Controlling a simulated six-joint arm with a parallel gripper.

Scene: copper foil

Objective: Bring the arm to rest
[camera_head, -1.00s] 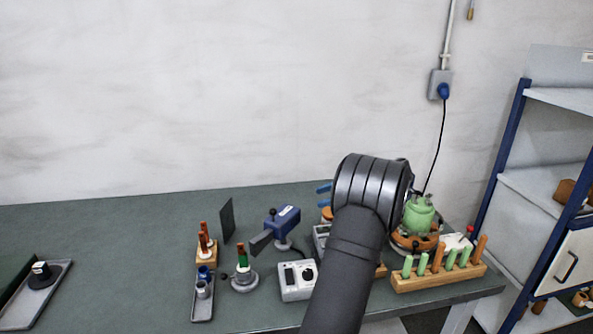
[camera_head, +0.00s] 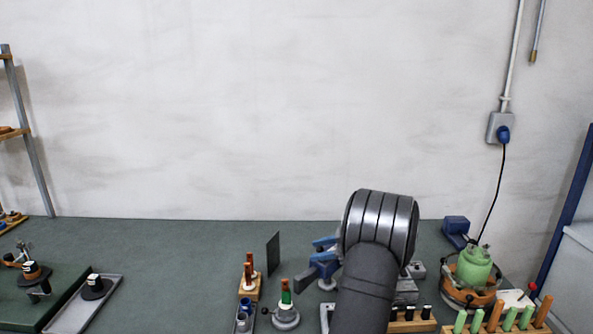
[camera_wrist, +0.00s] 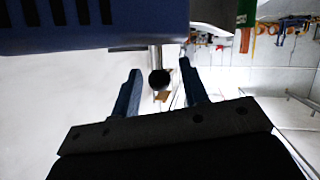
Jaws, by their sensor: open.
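My arm rises from the lower edge of the head view, and its dark ribbed joint hides part of the bench. My gripper (camera_wrist: 160,85) shows in the wrist view, with its two blue fingers apart and nothing clasped between them. A blue housing (camera_wrist: 90,25) with dark slots fills the top of that view, close to the fingers. A short metal tube with a round dark end (camera_wrist: 159,79) appears between the fingertips. I cannot tell how far beyond them it is.
The green bench (camera_head: 170,245) has free room at back left. A green pot (camera_head: 475,268) and a wooden rack (camera_head: 545,328) of green and orange sticks stand right of my arm. A dark upright plate (camera_head: 273,253), a small round stand (camera_head: 286,318) and a grey tray (camera_head: 65,325) are left.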

